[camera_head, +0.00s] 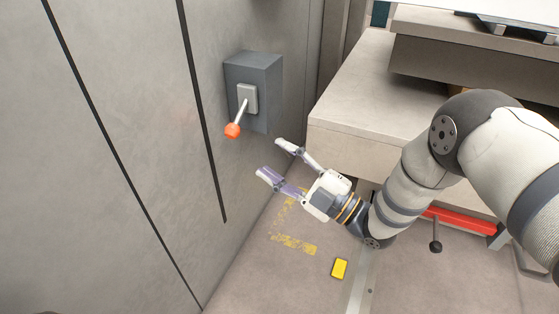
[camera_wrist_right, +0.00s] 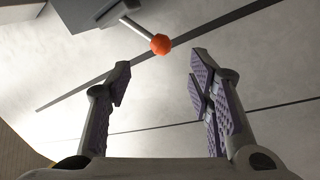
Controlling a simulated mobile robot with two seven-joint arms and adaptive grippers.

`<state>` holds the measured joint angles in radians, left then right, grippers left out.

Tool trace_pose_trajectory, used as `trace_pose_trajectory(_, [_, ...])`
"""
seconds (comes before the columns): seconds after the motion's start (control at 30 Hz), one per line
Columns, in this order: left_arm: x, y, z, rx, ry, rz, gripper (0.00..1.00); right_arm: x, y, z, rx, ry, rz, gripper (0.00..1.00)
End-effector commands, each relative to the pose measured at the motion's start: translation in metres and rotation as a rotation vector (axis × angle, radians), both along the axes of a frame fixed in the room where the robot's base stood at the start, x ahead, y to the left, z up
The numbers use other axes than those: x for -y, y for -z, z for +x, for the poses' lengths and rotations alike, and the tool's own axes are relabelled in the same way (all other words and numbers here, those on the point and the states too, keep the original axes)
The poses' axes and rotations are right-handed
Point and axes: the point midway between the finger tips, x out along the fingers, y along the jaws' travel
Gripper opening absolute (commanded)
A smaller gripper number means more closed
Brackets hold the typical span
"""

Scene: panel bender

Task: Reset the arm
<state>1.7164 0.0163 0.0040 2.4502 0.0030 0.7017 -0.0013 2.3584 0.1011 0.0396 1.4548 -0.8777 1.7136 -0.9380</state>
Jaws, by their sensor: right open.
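My right gripper (camera_head: 274,162) reaches in from the right in the head view, its fingers apart and empty. It points toward the grey wall, below and to the right of a lever. The lever has an orange knob (camera_head: 232,130) on a short metal rod and comes out of a dark grey box (camera_head: 254,90) on the wall. The rod tilts downward. In the right wrist view the orange knob (camera_wrist_right: 160,44) shows beyond the open fingertips (camera_wrist_right: 158,75), apart from them. My left gripper is in neither view.
A beige machine block (camera_head: 350,115) stands to the right of the wall. A yellow block (camera_head: 339,268) lies on the floor near worn yellow markings (camera_head: 293,244). A red bar (camera_head: 460,220) and a black-knobbed lever (camera_head: 436,245) are low at the right, behind my arm.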

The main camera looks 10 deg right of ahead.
Motion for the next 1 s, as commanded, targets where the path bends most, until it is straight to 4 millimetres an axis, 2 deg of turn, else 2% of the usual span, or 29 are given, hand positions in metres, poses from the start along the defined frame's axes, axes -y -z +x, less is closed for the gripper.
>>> trace_pose_trajectory(0.47, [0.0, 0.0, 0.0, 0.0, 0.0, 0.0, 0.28, 0.002, 0.002, -0.003, -0.006, 0.0, 0.0, 0.48])
trace_pose_trajectory(0.53, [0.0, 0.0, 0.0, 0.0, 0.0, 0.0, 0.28, 0.003, 0.017, -0.007, -0.065, 0.012, 0.003, 0.48])
trace_pose_trajectory(0.57, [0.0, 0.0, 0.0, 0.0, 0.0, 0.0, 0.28, 0.003, 0.031, -0.011, -0.118, 0.021, 0.004, 0.48])
trace_pose_trajectory(0.6, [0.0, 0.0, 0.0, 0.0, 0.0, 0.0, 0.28, 0.005, 0.054, -0.02, -0.214, 0.041, 0.007, 0.48])
trace_pose_trajectory(0.67, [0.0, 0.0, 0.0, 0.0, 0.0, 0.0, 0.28, 0.009, 0.098, -0.041, -0.4, 0.081, 0.014, 0.48])
trace_pose_trajectory(0.7, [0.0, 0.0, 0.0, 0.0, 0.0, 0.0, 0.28, 0.013, 0.13, -0.059, -0.536, 0.114, 0.02, 0.48])
trace_pose_trajectory(0.77, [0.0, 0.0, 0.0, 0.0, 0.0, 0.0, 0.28, 0.019, 0.173, -0.092, -0.735, 0.166, 0.027, 0.48])
trace_pose_trajectory(0.8, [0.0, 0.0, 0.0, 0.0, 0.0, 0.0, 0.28, 0.023, 0.199, -0.117, -0.863, 0.204, 0.03, 0.48])
trace_pose_trajectory(0.87, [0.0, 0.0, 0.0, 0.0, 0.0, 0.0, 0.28, 0.031, 0.233, -0.158, -1.05, 0.264, 0.033, 0.48])
trace_pose_trajectory(0.9, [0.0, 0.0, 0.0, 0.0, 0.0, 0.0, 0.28, 0.036, 0.253, -0.188, -1.172, 0.308, 0.035, 0.48])
trace_pose_trajectory(0.97, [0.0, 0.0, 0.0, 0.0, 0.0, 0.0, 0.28, 0.044, 0.278, -0.236, -1.349, 0.377, 0.034, 0.48])
trace_pose_trajectory(1.0, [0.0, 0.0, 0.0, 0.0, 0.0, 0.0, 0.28, 0.05, 0.291, -0.269, -1.463, 0.427, 0.032, 0.48])
